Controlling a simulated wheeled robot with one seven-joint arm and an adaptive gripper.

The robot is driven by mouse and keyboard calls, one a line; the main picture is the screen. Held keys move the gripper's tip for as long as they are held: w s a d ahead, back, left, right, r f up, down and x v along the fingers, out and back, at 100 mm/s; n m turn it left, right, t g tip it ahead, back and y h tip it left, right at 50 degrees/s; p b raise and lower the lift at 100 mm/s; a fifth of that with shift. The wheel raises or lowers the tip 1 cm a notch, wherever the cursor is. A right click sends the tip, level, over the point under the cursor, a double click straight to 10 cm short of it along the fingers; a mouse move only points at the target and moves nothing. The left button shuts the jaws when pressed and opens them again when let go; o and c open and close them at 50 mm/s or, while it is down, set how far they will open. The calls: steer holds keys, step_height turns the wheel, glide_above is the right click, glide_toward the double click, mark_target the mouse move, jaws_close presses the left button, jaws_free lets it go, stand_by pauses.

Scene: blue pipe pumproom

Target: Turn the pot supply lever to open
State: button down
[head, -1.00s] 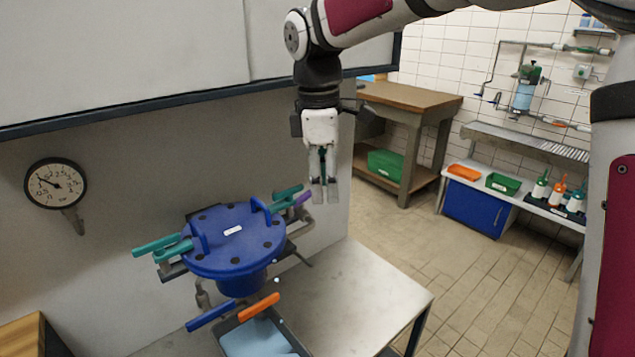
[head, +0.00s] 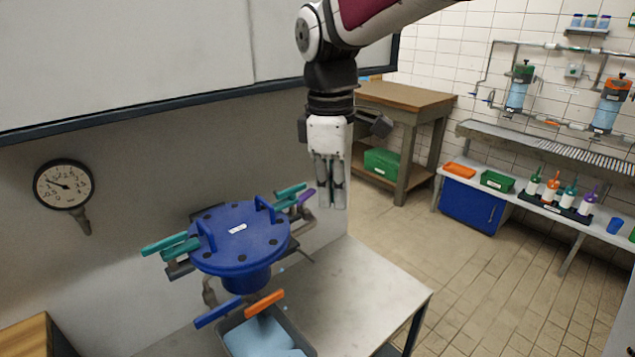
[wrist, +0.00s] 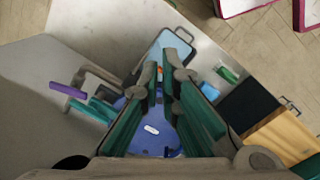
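The blue pot (head: 240,240) has a round bolted lid with a white label and two upright handles; it also shows in the wrist view (wrist: 152,140). Teal levers (head: 170,244) stick out on its left. More teal levers (head: 291,190) and a purple lever (head: 306,197) are at its back right; the purple one shows in the wrist view (wrist: 68,90). A blue lever (head: 218,312) and an orange lever (head: 264,304) are at the front. I cannot tell which is the supply lever. My gripper (head: 332,204) points down, open and empty, right of the purple lever.
A metal table (head: 375,292) under the pot is clear on the right. A grey tray (head: 296,337) with light blue contents sits below the orange lever. A gauge (head: 63,185) hangs on the wall at left. A wooden bench (head: 405,97) stands behind.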

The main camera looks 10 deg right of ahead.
step_height(320, 180, down, 8)
steer(key=a+m+g+y, duration=0.2)
steer(key=m+g+y, duration=0.1)
steer(key=y, duration=0.3)
steer(key=m+t+y+b, duration=0.2)
steer(key=m+t+y, duration=0.6)
steer(key=m+t, duration=0.9)
glide_toward(312, 194)
steer(key=w+a+m+g, duration=0.1)
steer(key=w+a, duration=0.1)
steer(key=w+a+r+m+g, duration=0.1)
steer(key=w+a, duration=0.1)
steer(key=w, duration=0.1)
steer(key=shift+w+a+r, duration=0.1)
steer(key=shift+a+r, duration=0.1)
steer(key=shift+a, duration=0.05)
